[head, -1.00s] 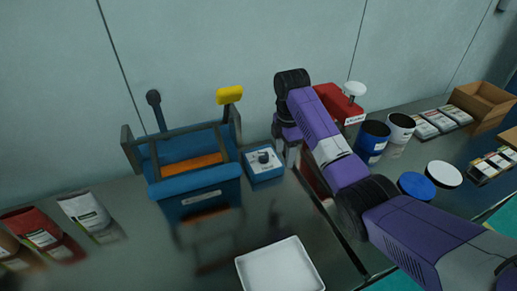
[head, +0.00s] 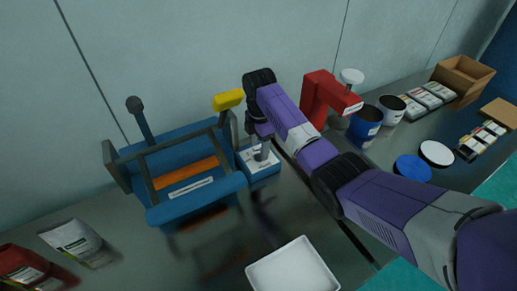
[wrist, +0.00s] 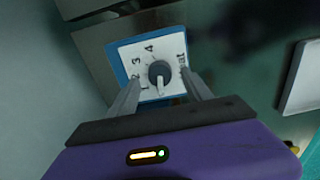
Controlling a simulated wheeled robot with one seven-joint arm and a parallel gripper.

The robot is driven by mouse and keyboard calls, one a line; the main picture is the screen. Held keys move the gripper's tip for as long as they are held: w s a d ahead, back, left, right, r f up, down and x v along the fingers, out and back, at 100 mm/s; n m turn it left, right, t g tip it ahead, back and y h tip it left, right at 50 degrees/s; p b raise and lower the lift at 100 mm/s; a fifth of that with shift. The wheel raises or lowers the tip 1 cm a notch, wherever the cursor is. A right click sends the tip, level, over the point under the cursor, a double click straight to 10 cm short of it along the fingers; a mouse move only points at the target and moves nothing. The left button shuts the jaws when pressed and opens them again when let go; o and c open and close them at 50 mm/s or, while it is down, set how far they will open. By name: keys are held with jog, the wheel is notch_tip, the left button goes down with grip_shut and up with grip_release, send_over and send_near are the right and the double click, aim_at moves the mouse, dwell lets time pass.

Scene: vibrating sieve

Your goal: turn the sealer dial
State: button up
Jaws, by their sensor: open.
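The dial (wrist: 159,73) is a dark round knob on a white plate with numbers, among them 2, 3 and 4. The plate tops a small blue box (head: 263,171), just right of the blue framed machine. My gripper (head: 262,152) points down over this box and hides most of the knob in the head view. In the wrist view my gripper (wrist: 162,80) is open, with one finger on each side of the knob. I cannot tell whether the fingers touch it. The knob's exact setting is too small to read surely.
The blue machine (head: 152,213) with a yellow-topped lever (head: 228,99) stands close left of the box. A red press (head: 318,97) and blue tub (head: 366,121) stand to the right. A white tray (head: 294,270) lies in front. Bare metal table lies between.

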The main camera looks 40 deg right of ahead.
jog(key=shift+f, duration=1.15)
grip_shut()
